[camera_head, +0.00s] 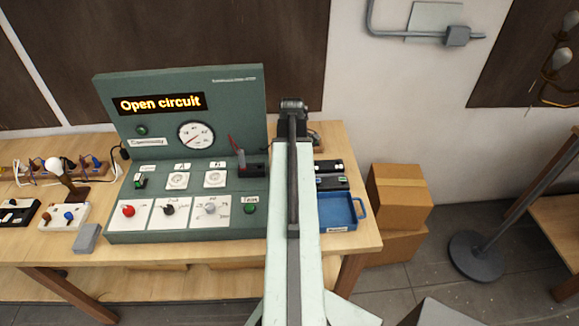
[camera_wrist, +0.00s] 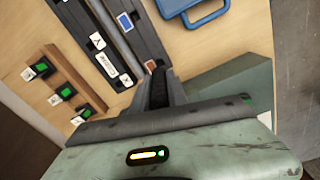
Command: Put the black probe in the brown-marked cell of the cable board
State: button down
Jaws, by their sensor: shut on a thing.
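In the wrist view my gripper (camera_wrist: 162,82) is shut on a dark, narrow thing, which I take to be the black probe (camera_wrist: 158,92); its tip is hard to make out against the dark jaws. The gripper points at the near end of a long dark board with white labels, which looks like the cable board (camera_wrist: 122,52). A blue mark shows further along it, and a small brownish mark (camera_wrist: 150,66) lies close to the jaw tips. I cannot tell whether the probe touches the board. In the head view my arm hides the gripper; part of the board (camera_head: 331,182) shows to its right.
A blue tray (camera_head: 360,208) lies beside the board, close to its front. Small black blocks with green squares (camera_wrist: 65,92) sit left in the wrist view.

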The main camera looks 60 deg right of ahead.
jog(key=shift+f+b, duration=2.95)
jog(key=shift+f, duration=0.1)
jog(key=shift+f+b, duration=0.5)
jog(key=c, duration=1.2)
grip_release()
jog(key=shift+c, duration=0.2)
jog(key=shift+r, duration=0.15)
notch_tip(320, 180, up, 8)
jog(key=p, duration=0.8)
jog(key=shift+s, duration=0.1)
jog(key=shift+f, duration=0.25)
